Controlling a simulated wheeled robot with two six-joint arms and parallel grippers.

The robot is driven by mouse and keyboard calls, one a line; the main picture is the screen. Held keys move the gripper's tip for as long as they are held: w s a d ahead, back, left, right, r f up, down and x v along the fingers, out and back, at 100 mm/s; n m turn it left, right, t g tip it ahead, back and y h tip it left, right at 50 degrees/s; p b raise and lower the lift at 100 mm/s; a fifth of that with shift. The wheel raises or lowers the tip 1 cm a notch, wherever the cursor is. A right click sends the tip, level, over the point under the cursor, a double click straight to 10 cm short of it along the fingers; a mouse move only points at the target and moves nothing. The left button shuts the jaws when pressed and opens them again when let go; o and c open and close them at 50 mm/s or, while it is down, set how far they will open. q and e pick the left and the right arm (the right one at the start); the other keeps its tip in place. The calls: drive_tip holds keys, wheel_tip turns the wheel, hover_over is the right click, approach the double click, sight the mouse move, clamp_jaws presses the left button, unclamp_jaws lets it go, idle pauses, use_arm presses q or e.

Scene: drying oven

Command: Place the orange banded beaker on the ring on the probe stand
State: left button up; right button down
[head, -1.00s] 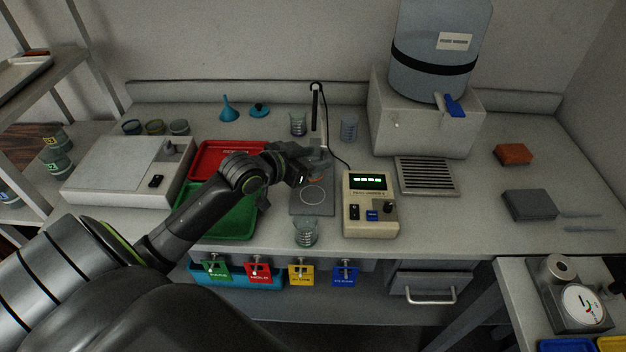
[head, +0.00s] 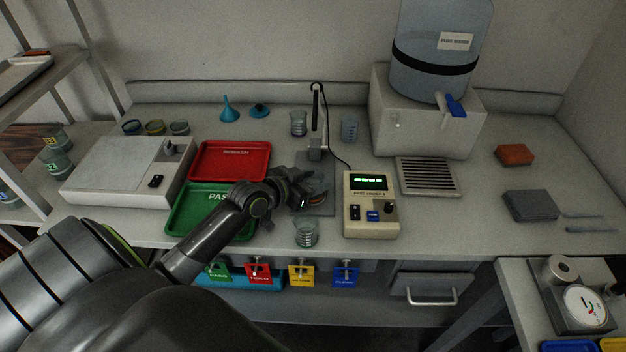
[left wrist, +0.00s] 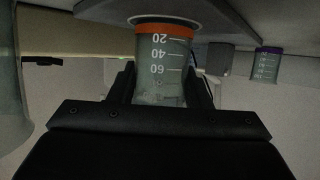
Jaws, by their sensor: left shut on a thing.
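My left gripper (head: 312,190) is shut on the orange banded beaker (left wrist: 163,70), which shows upside down in the left wrist view. The fingers hold it from both sides, with its orange band at the base end. The base is at the white ring (left wrist: 190,21) on the grey plate; I cannot tell whether it touches. In the head view the gripper is over the plate of the probe stand (head: 318,210), and it and the beaker hide the ring. The stand's post (head: 316,130) rises behind the gripper. My right gripper is not in view.
A clear beaker (head: 306,234) stands in front of the plate, close to the gripper. The meter (head: 371,220) is just right. Two more beakers stand behind, left (head: 298,124) and right (head: 349,130) of the post. The green tray (head: 190,222) lies left, under my arm.

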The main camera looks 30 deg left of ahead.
use_arm(q)
drive_tip(key=o, duration=1)
drive_tip(key=shift+o, duration=0.2)
drive_tip(key=shift+r, duration=0.1)
drive_tip(key=p+v, duration=0.1)
drive_tip(key=v, duration=1.1)
